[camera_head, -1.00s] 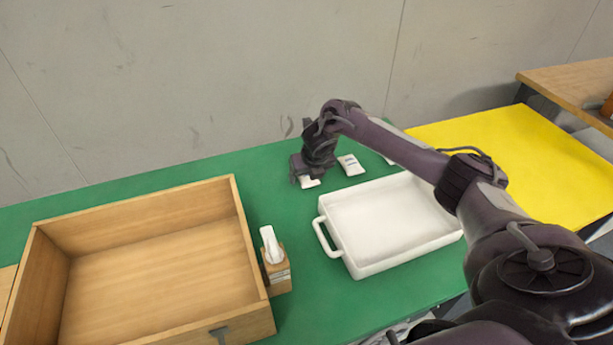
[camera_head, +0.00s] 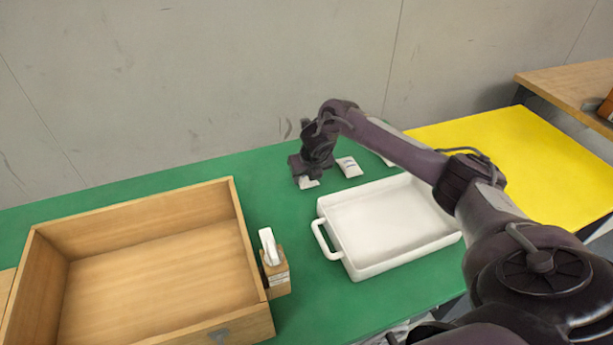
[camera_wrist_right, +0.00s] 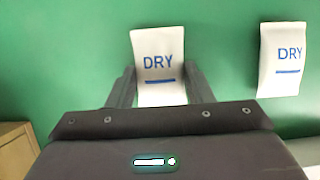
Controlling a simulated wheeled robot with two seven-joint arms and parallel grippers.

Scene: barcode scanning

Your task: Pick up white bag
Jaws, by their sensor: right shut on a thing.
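A white bag (camera_wrist_right: 159,58) printed "DRY" in blue lies between the two fingers of my right gripper (camera_wrist_right: 160,85) in the right wrist view, and the fingers are shut on its sides. In the head view my right gripper (camera_head: 307,176) is low over the green table, behind the white tray, and a corner of this bag (camera_head: 308,183) shows beneath it. A second white bag (camera_head: 347,167) lies just to the right, and it also shows in the right wrist view (camera_wrist_right: 282,58). A third bag (camera_head: 388,160) is partly hidden by my right arm. My left gripper is not in view.
A white tray (camera_head: 333,209) with handles stands in front of the bags. A large wooden box (camera_head: 239,224) is at the left. A scanner in a wooden holder (camera_head: 277,277) stands between them. A yellow table (camera_head: 520,150) adjoins at the right. The grey wall is behind.

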